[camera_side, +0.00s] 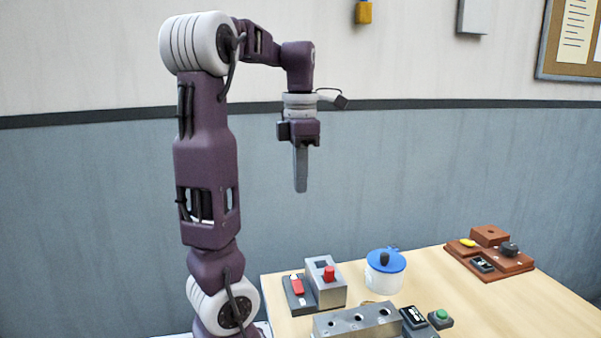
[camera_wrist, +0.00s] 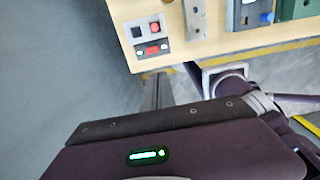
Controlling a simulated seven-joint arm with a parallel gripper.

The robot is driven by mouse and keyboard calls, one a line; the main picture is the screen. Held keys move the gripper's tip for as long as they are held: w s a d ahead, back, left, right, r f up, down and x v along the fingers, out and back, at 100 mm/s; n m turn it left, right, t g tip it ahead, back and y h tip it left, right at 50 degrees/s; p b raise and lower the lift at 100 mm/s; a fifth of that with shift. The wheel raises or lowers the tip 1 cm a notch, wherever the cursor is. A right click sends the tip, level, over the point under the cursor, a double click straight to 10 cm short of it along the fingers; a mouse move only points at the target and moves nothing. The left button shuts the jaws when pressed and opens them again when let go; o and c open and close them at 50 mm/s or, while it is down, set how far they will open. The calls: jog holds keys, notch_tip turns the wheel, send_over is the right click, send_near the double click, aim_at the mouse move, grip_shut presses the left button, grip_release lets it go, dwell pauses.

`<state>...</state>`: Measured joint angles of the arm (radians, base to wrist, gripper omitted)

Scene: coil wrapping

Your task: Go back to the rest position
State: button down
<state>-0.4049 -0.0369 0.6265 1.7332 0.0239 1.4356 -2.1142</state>
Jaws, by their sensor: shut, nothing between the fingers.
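My gripper (camera_side: 300,188) hangs pointing down, high above the back left part of the table, in the side view. Its fingers are together with nothing between them. The fingers (camera_wrist: 158,92) also show in the wrist view, seen end-on beside the table's edge. My gripper touches nothing. The table (camera_side: 530,305) lies below and to the right in the side view.
On the table are a grey box with a red knob (camera_side: 326,285), a white pot with a blue lid (camera_side: 385,272), a metal block with holes (camera_side: 352,320), a green button box (camera_side: 440,318) and a brown board (camera_side: 492,252). The air around my gripper is clear.

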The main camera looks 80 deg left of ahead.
jog(key=shift+d+r, duration=0.2)
jog(key=shift+r, duration=0.7)
